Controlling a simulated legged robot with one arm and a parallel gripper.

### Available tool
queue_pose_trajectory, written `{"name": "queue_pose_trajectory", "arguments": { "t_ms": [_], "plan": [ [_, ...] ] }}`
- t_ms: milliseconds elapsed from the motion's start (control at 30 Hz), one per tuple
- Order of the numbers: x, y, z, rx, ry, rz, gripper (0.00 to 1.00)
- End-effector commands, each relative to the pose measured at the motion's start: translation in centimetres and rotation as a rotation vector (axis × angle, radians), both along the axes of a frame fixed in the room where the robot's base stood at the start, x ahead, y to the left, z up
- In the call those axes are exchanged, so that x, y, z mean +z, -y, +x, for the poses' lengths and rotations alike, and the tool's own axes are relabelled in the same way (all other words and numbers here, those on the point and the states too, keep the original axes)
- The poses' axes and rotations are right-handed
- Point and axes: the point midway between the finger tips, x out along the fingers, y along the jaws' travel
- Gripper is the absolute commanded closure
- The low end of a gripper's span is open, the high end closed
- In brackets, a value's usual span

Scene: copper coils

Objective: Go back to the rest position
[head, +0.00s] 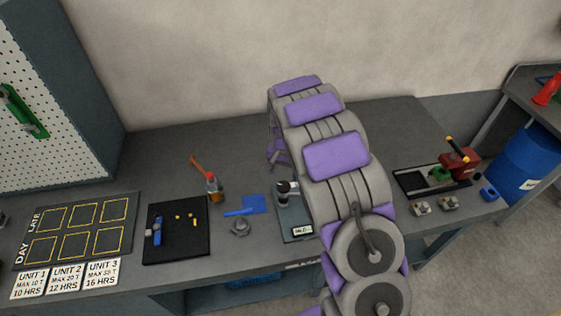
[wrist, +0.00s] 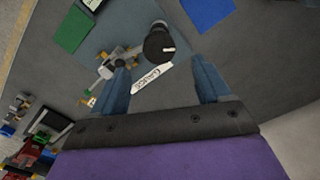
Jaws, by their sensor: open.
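My purple and grey arm rises across the middle of the head view and reaches over the workbench (head: 150,190). My gripper (wrist: 160,66) shows in the wrist view with its two blue fingers spread apart and nothing held between them. Beyond the fingertips is a gauge station with a dark round-topped post (wrist: 159,43) and a white label (wrist: 154,76) reading GAUGE. The gauge station (head: 292,212) also shows in the head view, partly hidden by my arm. The gripper's fingers are hidden or too small to make out in the head view.
A red press (head: 458,163) and small blocks stand right. A pegboard cabinet (head: 85,80) bounds the left.

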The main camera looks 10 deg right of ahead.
Motion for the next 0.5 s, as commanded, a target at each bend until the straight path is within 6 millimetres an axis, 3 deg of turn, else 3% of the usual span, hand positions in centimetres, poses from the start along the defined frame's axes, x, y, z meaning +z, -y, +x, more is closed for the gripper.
{"name": "queue_pose_trajectory", "arguments": {
  "t_ms": [267, 367, 500],
  "plan": [
    [0.3, 0.1, -0.3, 0.002, -0.001, -0.002, 0.23],
    [1.4, 0.4, -1.3, 0.011, -0.007, -0.009, 0.23],
    [4.3, 1.0, -4.2, 0.039, -0.017, -0.022, 0.23]
  ]
}}
